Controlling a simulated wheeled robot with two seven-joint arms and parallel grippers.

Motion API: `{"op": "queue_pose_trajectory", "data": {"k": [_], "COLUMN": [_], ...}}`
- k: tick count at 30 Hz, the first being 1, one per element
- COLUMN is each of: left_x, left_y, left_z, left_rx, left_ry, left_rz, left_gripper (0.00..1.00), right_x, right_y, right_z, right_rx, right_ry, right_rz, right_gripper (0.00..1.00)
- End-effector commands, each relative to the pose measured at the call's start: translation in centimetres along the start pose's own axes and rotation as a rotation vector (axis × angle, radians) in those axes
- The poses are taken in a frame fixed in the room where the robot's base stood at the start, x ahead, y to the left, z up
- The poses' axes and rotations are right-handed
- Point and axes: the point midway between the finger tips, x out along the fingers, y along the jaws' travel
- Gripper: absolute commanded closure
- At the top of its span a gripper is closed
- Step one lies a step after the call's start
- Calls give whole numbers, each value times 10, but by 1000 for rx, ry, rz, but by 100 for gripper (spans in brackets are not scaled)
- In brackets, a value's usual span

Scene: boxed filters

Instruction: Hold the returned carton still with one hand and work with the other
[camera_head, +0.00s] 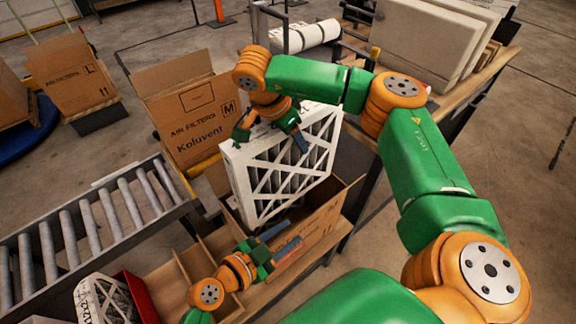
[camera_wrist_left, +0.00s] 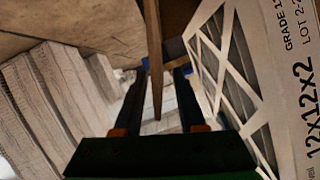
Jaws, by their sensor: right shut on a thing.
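The returned carton (camera_head: 318,228) is an open brown box on the bench in the head view. A white-framed filter (camera_head: 284,166) with a lattice face stands tilted at its opening, its lower edge hidden behind the carton wall. My right gripper (camera_head: 270,132) is shut on the filter's top edge. My left gripper (camera_head: 281,241) is low at the carton's near side. In the left wrist view its two fingers (camera_wrist_left: 158,105) are apart, with a brown carton wall (camera_wrist_left: 155,50) between them and gaps visible either side. The filter's lattice and printed edge (camera_wrist_left: 285,90) show at right.
A carton marked M (camera_head: 198,120) stands open behind, left of the filter. A roller conveyor (camera_head: 90,225) runs at left. A divided wooden bin (camera_head: 185,275) and a red bin with a filter (camera_head: 105,298) are in front. Large panels (camera_head: 420,40) stand back right.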

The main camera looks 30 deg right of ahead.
Motion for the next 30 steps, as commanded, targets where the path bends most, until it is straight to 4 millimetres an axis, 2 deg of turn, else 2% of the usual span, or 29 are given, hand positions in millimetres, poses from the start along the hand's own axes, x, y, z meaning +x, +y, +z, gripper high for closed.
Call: {"op": "queue_pose_trajectory", "data": {"k": [4,11,15,16,30], "left_x": [9,10,10,10,9], "left_y": [0,0,0,0,0], "left_z": [0,0,0,0,0], "left_rx": [1,0,0,0,-1], "left_ry": [0,-1,-1,-1,-1], "left_rz": [1,1,1,1,1], "left_gripper": [60,60,98,100,100], "right_x": [0,0,0,0,0], "right_y": [0,0,0,0,0], "right_z": [0,0,0,0,0], "right_rx": [0,0,0,0,0], "right_ry": [0,0,0,0,0], "right_rz": [0,0,0,0,0], "right_gripper": [100,100,100,100,100]}}
